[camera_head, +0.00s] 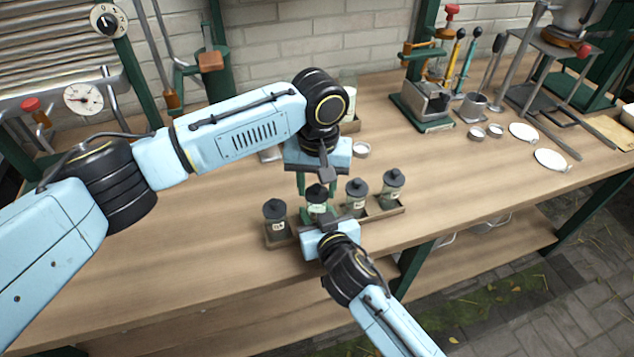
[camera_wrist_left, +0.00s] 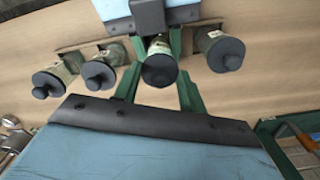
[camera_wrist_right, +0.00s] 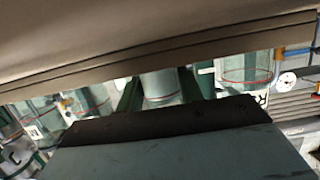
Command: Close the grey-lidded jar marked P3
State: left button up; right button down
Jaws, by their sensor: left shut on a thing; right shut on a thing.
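A glass jar with a dark grey knobbed lid (camera_head: 317,193) stands in a low wooden tray (camera_head: 386,212), second from the left. Its mark cannot be read. My left gripper (camera_head: 312,185) comes down over it and is shut on its lid. In the left wrist view the lid (camera_wrist_left: 160,70) sits between the green fingers. My right gripper (camera_head: 318,214) comes from the front and is shut on the jar's body. In the right wrist view the body (camera_wrist_right: 161,86) shows between the fingers. The lid is on or right at the jar's mouth; the seam is hidden.
Similar dark-lidded jars stand close by in the tray: one at left (camera_head: 275,216) and two at right (camera_head: 357,192) (camera_head: 392,183). A small dish (camera_head: 361,150) lies behind. A green-based press (camera_head: 428,105) and white plates (camera_head: 551,160) are farther right. The left bench top is clear.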

pick_arm(q)
jog(key=shift+f, duration=0.5)
jog(key=o, duration=1.1)
notch_tip(320, 180, up, 12)
jog(key=shift+d, duration=0.1)
pick_arm(e)
jog(key=c, duration=0.8)
grip_release()
jog(key=shift+c, duration=0.2)
